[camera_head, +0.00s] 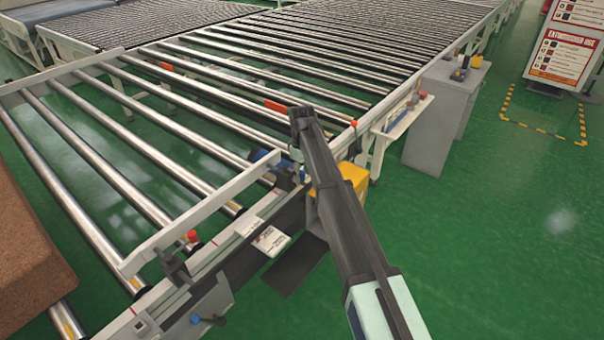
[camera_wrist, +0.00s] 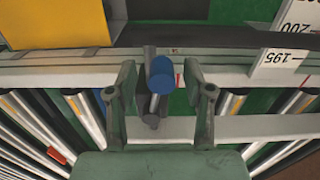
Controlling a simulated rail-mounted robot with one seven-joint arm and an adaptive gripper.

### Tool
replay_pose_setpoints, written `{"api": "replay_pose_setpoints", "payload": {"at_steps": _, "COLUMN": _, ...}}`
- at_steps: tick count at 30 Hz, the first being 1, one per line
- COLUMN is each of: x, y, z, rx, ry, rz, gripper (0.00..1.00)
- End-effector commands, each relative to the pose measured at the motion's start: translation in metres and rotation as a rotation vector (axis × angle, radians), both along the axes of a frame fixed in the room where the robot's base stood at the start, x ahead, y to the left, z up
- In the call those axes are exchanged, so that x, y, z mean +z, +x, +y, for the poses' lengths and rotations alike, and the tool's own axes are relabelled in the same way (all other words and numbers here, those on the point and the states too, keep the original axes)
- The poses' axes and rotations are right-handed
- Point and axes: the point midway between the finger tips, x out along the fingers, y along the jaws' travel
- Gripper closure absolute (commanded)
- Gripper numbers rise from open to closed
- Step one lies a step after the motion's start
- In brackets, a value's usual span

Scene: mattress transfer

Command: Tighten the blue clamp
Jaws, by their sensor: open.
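The blue clamp (camera_wrist: 161,75) shows in the wrist view as a round blue knob on a dark body with a short metal bar, at the rail of the roller conveyor. My gripper (camera_wrist: 160,80) is open, with one grey-green finger on each side of the clamp. Gaps show between the fingers and the knob, and I cannot tell how deep it sits between them. In the head view my arm covers much of this spot. A blue part (camera_head: 265,158) shows just left of the arm, but I cannot tell whether it is this clamp.
A white scale plate (camera_wrist: 284,58) is right of the clamp. A yellow box (camera_wrist: 55,22) is at upper left. In the head view, a brown mattress block (camera_head: 28,250) lies at left, and a grey cabinet (camera_head: 432,130) stands right of my arm. Green floor is open at right.

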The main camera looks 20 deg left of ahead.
Motion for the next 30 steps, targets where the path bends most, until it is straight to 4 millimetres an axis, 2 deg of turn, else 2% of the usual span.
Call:
{"api": "replay_pose_setpoints", "payload": {"at_steps": 5, "x": 0.013, "y": 0.0, "z": 0.0, "rx": 0.0, "ry": 0.002, "rz": -0.002, "gripper": 0.48}}
{"api": "replay_pose_setpoints", "payload": {"at_steps": 15, "x": 0.075, "y": 0.001, "z": 0.001, "rx": 0.0, "ry": 0.001, "rz": -0.003, "gripper": 0.48}}
{"api": "replay_pose_setpoints", "payload": {"at_steps": 21, "x": 0.105, "y": 0.001, "z": 0.001, "rx": 0.0, "ry": 0.001, "rz": -0.001, "gripper": 0.48}}
{"api": "replay_pose_setpoints", "payload": {"at_steps": 30, "x": 0.12, "y": 0.0, "z": 0.0, "rx": 0.0, "ry": 0.0, "rz": -0.001, "gripper": 0.48}}
